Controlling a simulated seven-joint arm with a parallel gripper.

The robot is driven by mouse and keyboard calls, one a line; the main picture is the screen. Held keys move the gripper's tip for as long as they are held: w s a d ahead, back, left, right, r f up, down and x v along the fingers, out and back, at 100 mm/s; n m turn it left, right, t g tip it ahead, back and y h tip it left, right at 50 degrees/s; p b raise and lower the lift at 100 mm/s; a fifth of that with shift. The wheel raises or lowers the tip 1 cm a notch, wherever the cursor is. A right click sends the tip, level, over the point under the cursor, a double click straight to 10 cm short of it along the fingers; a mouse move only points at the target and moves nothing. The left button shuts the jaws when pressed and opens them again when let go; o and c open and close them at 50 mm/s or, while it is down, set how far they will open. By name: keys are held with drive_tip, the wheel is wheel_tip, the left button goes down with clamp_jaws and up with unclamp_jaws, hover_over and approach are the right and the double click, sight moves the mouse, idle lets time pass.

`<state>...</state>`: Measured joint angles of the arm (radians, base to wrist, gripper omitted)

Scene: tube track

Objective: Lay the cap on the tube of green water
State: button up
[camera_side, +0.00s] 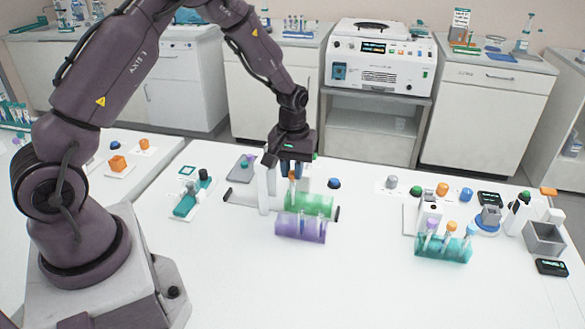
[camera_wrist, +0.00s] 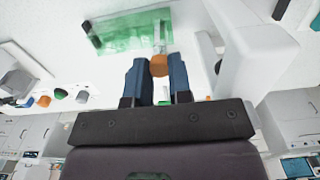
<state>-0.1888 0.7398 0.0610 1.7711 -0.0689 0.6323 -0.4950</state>
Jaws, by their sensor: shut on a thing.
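My gripper (camera_side: 291,174) is low over the green translucent rack (camera_side: 318,205). Its blue fingers (camera_wrist: 159,80) are closed around an orange cap (camera_wrist: 159,65), which also shows in the side view (camera_side: 292,175). A clear tube (camera_wrist: 160,35) reaches from the cap toward the green rack. I cannot tell whether the tube is seated in the rack. A purple rack (camera_side: 300,230) with a tube in it lies in front of the green one. I cannot make out green water in any tube.
A white upright (camera_side: 264,190) stands close left of the gripper. A blue knob (camera_side: 334,183) lies to the right. A teal rack (camera_side: 443,248) with capped tubes and several coloured caps are further right. A smaller teal rack (camera_side: 190,198) is at left. The front table is clear.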

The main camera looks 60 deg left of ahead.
drive_tip(key=shift+f, duration=0.15)
drive_tip(key=o, duration=0.8)
drive_tip(key=shift+o, duration=0.2)
wheel_tip(320, 180, up, 13)
idle(0.4)
idle(0.5)
